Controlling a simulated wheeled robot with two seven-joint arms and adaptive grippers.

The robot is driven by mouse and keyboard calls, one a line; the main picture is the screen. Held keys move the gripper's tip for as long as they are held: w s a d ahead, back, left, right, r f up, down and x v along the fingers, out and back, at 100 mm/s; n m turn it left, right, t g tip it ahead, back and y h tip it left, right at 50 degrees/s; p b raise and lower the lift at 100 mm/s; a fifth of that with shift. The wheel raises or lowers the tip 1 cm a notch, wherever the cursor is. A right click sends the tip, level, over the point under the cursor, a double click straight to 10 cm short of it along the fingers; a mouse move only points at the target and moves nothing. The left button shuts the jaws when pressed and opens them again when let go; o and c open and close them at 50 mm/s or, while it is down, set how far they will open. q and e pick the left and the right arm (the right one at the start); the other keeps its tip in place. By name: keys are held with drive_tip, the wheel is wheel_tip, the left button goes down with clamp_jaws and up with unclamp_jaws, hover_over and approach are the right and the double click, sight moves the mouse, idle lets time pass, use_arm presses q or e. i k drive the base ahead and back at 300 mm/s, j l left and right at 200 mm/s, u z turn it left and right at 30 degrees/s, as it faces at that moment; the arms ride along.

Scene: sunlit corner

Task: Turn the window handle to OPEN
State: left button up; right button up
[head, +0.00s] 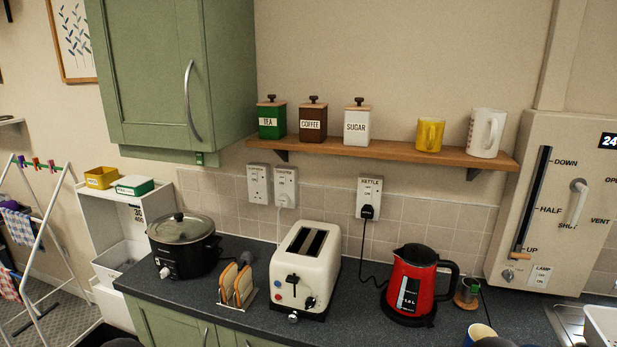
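The white window handle (577,201) is on a pale panel (535,215) at the right of the head view. Its lever hangs down from its pivot, leaning slightly left, with its tip by the SHUT label. The VENT label is to the right of the lever. The OPEN label is higher, cut off by the right picture edge. Nothing touches the handle. Neither gripper can be made out; only dark rounded shapes show at the bottom edge, and I cannot tell what they are.
The panel also has a slider (519,254) at UP and a lamp switch (540,276). A red kettle (411,285), a white toaster (305,265) and a slow cooker (183,245) stand on the dark counter. A wooden shelf (375,147) with canisters and mugs ends left of the panel.

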sight(584, 190)
drive_tip(key=z, duration=1.55)
